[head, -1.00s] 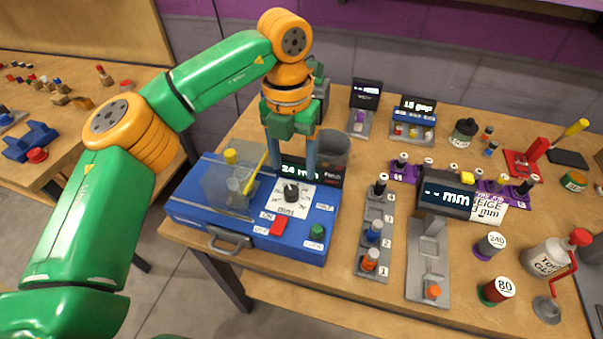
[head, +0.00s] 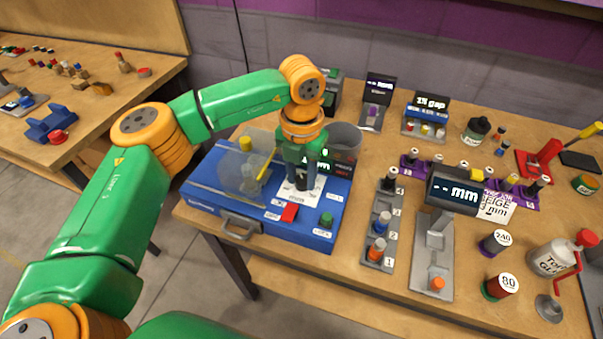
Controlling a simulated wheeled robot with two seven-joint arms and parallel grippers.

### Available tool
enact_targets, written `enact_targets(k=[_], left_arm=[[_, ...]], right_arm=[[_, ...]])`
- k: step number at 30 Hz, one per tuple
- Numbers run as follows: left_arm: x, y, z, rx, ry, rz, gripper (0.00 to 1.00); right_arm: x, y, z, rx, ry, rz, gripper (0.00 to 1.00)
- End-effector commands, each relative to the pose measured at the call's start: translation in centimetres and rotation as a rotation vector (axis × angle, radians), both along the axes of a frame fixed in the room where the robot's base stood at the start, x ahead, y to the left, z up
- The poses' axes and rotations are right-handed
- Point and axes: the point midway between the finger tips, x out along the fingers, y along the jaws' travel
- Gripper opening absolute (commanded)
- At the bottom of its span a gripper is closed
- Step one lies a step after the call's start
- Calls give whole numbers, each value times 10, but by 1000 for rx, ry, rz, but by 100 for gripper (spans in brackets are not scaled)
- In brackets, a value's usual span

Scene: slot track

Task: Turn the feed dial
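The blue machine (head: 208,194) stands at the table's front left, with a white dial plate marked mm (head: 295,196) on its top. The black feed dial (head: 303,183) sits on that plate, largely hidden by my gripper. My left gripper (head: 303,180) points straight down at the dial, its fingertips at the dial's height. I cannot tell whether the fingers touch or grip it. The machine's display (head: 340,168) is partly covered by the gripper, so its reading is not legible. My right gripper is not in view.
A red button (head: 289,212) and a green knob (head: 326,219) are on the machine's front. A clear guard with a yellow lever (head: 265,166) stands left of the dial. A grey numbered rack (head: 382,225) and a display reading "-- mm" (head: 455,192) are to the right.

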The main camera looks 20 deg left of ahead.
Motion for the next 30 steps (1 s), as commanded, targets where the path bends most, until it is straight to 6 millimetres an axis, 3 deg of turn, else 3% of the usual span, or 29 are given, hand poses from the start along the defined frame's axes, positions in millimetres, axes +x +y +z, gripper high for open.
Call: enact_targets(k=[11,30], left_arm=[[0,0,0,0,-2,-48,0],[2,1,1,-1,-5,-509,0]], right_arm=[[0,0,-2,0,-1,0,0],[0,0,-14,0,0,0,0]])
